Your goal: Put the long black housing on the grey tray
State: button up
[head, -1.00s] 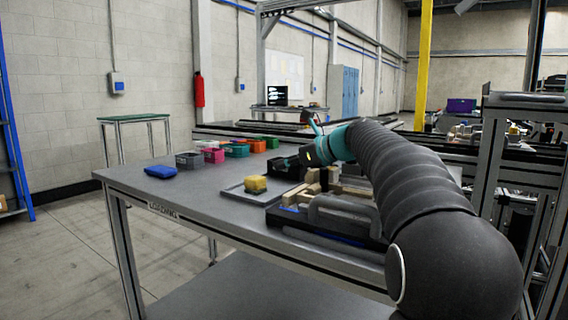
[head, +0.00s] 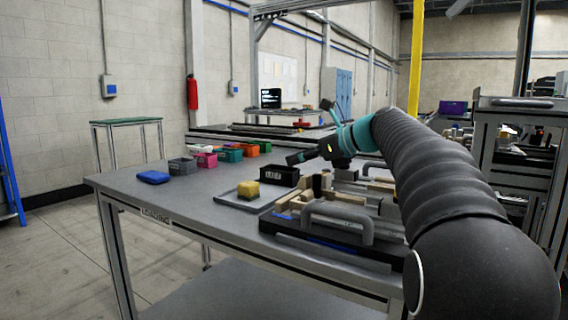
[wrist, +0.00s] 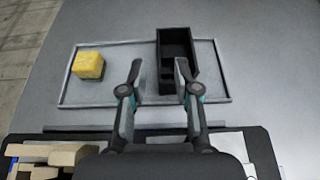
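The long black housing (head: 281,177) is an open-topped box with a pale label on its side. In the wrist view the housing (wrist: 178,84) stands upright on the right half of the grey tray (wrist: 118,104); its far end overlaps the tray's back rim in the picture. The tray (head: 232,203) lies flat on the table. My gripper (head: 291,159) is above the housing, apart from it. In the wrist view the gripper (wrist: 158,68) has its fingers spread with nothing held; the right finger hides part of the housing.
A yellow block (head: 248,190) sits on the tray's left part. Wooden blocks and a black fixture with a grey handle (head: 338,219) are on the near right. A blue item (head: 153,177) and several coloured bins (head: 228,154) stand at the left and back. The table's left front is clear.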

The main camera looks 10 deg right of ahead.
jog(key=shift+v, duration=2.4)
